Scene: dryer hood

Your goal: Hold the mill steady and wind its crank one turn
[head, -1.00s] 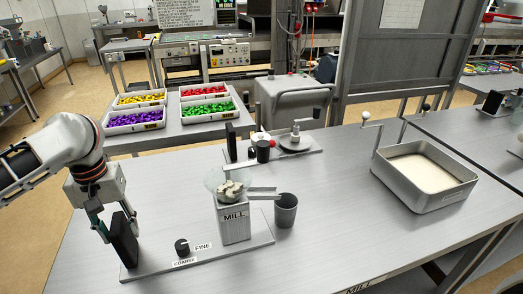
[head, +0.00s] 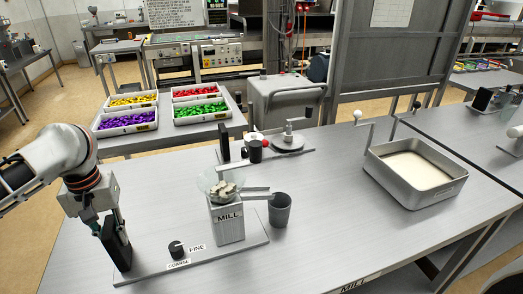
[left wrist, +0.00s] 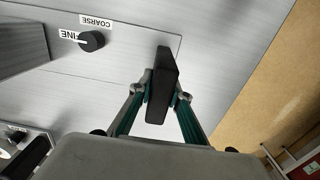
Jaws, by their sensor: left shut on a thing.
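The mill (head: 227,222) is a grey box labelled MILL, with a clear bowl (head: 221,185) of pale chunks on top and a spout on its right. It stands on a flat metal base plate (head: 205,252) on the table. A black upright handle (head: 121,252) rises from the plate's left end. My left gripper (head: 110,232) is shut on this handle; the left wrist view shows both fingers (left wrist: 161,98) against the handle (left wrist: 163,75). I cannot clearly make out the mill's crank. My right gripper is not in view.
A dark cup (head: 280,212) stands under the spout. A knob (head: 176,249) sits between COARSE and FINE labels. A metal tray (head: 440,198) with pale contents and a cranked rod (head: 366,133) beside it are at right. A turntable device (head: 288,143) stands behind. The front right tabletop is clear.

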